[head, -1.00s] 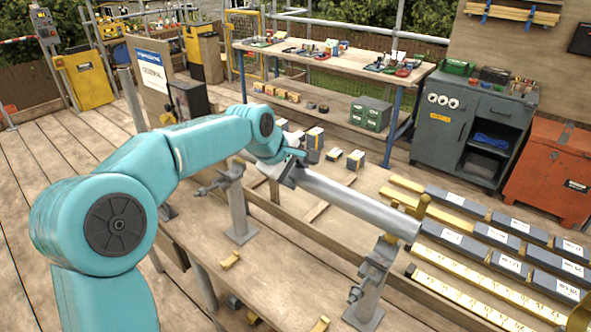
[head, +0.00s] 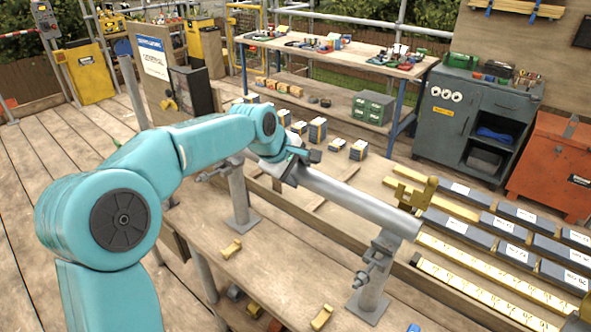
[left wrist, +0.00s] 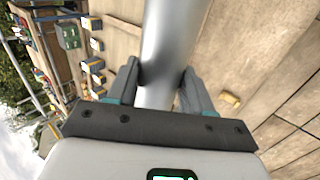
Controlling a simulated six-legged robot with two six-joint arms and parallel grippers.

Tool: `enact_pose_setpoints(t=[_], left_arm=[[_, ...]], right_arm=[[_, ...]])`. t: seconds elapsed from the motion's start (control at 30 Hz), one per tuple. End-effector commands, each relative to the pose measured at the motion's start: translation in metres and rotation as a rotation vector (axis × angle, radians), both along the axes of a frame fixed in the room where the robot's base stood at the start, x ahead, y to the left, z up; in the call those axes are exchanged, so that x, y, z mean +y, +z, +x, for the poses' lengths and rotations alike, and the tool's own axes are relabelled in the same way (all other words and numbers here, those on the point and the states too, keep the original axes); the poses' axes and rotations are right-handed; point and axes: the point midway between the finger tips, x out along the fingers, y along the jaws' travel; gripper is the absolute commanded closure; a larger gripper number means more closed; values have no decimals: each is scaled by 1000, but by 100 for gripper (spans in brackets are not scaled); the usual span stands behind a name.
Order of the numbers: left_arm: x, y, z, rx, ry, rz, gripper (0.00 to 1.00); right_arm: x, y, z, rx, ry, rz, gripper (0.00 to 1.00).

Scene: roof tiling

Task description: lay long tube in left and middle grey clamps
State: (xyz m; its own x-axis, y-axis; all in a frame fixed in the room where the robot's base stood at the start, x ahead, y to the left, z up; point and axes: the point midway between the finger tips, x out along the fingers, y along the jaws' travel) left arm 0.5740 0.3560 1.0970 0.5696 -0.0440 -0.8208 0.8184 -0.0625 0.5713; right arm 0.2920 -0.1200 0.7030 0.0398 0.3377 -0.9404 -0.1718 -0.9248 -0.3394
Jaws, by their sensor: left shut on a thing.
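The long grey tube (head: 355,198) slants from my left gripper down to the right. My left gripper (head: 293,168) is shut on it near its upper left part; the left wrist view shows the tube (left wrist: 165,60) between both fingers (left wrist: 160,90). The middle grey clamp (head: 373,278) stands on the bench, its top just below the tube's right end. I cannot tell whether they touch. The left grey clamp (head: 238,200) stands further left, its top partly hidden behind my arm. My right gripper is not in view.
A brass bracket (head: 420,192) stands behind the tube's right end, near dark labelled tiles (head: 500,228) and yellow measuring strips (head: 470,275). A workbench (head: 335,62) and a grey cabinet (head: 470,115) are behind.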

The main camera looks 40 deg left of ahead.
Motion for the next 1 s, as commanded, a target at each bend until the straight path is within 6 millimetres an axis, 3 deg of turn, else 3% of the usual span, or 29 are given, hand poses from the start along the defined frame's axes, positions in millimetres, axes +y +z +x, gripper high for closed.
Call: enact_pose_setpoints(t=[1.0], left_arm=[[1, -40, 0, -7, 1, 1, 100]], right_arm=[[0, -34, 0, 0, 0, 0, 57]])
